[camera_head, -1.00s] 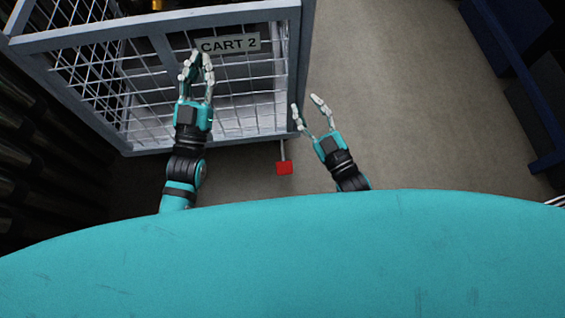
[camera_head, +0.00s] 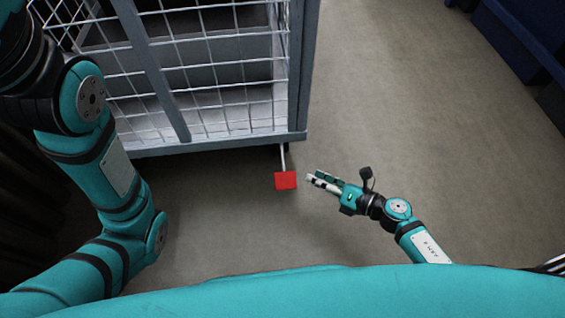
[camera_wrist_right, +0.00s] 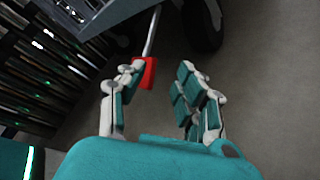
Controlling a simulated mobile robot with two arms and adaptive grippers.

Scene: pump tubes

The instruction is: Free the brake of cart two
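Cart two is a grey wire-mesh cart (camera_head: 297,85) at the upper left of the head view. Its red brake pedal (camera_head: 285,180) sits on a thin pale lever below the cart's front right corner. My right gripper (camera_head: 313,177) is just right of the pedal, low over the floor, fingers pointing at it. In the right wrist view the gripper (camera_wrist_right: 161,72) is open and empty. The red pedal (camera_wrist_right: 149,72) shows there beyond the left finger, which partly covers it. Contact cannot be told. My left arm rises at the left; its gripper is out of view.
A dark caster wheel (camera_wrist_right: 203,22) stands under the cart, right of the lever in the wrist view. A dark blue frame (camera_head: 510,35) is at the upper right. The brown floor (camera_head: 400,110) between it and the cart is clear.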

